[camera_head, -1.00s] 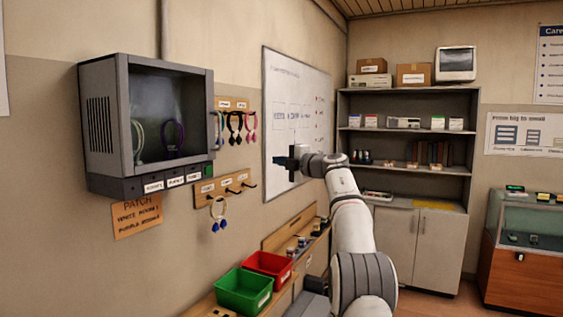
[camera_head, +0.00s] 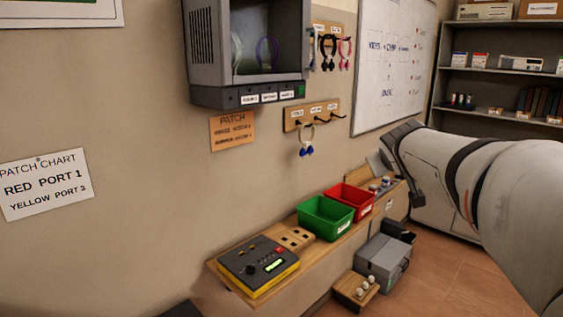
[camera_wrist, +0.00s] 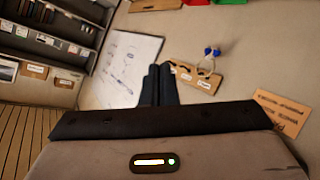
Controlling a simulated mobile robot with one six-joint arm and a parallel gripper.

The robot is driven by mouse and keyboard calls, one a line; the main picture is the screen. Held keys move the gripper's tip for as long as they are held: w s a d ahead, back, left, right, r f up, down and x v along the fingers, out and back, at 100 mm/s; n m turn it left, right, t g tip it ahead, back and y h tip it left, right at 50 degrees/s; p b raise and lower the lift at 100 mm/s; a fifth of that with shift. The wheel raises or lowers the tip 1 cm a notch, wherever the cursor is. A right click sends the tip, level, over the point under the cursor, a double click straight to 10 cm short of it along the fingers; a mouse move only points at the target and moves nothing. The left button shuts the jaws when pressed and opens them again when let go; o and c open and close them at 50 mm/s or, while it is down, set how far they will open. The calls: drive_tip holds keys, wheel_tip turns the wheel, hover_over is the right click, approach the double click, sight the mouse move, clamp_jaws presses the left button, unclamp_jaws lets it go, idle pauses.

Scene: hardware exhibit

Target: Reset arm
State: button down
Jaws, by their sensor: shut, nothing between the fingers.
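My arm (camera_head: 490,185) reaches in from the right side of the head view, in front of the shelf unit. My gripper's fingers do not show clearly there. In the wrist view my gripper (camera_wrist: 159,72) has its two dark fingers together, with nothing held. The fingers are seen against the wall, between the whiteboard (camera_wrist: 127,65) and the hook rail (camera_wrist: 197,78) with a hanging cable loop. How far they are from the wall I cannot tell.
A wall cabinet (camera_head: 198,50) hangs at upper left. Below, a wooden ledge (camera_head: 222,287) carries a yellow-black device (camera_head: 257,264), a green bin (camera_head: 325,217) and a red bin (camera_head: 349,197). A grey case (camera_head: 382,262) stands beneath.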

drive_tip(key=s+a+f+m+g+y, duration=0.1)
drive_tip(key=s+a+f+g, duration=0.2)
drive_tip(key=s+f, duration=0.5)
drive_tip(key=s+a+f+g+y+b, duration=0.1)
drive_tip(key=s+a+f+g, duration=0.2)
drive_tip(key=s+f, duration=0.6)
drive_tip(key=s+a+f+m+g+y+b, duration=0.1)
drive_tip(key=s+a+f+g, duration=0.2)
drive_tip(key=s+f, duration=0.5)
drive_tip(key=s, duration=0.4)
drive_tip(key=shift+a+f+m+y, duration=0.2)
drive_tip(key=shift+a+m+y, duration=0.1)
drive_tip(key=shift+a+y, duration=0.1)
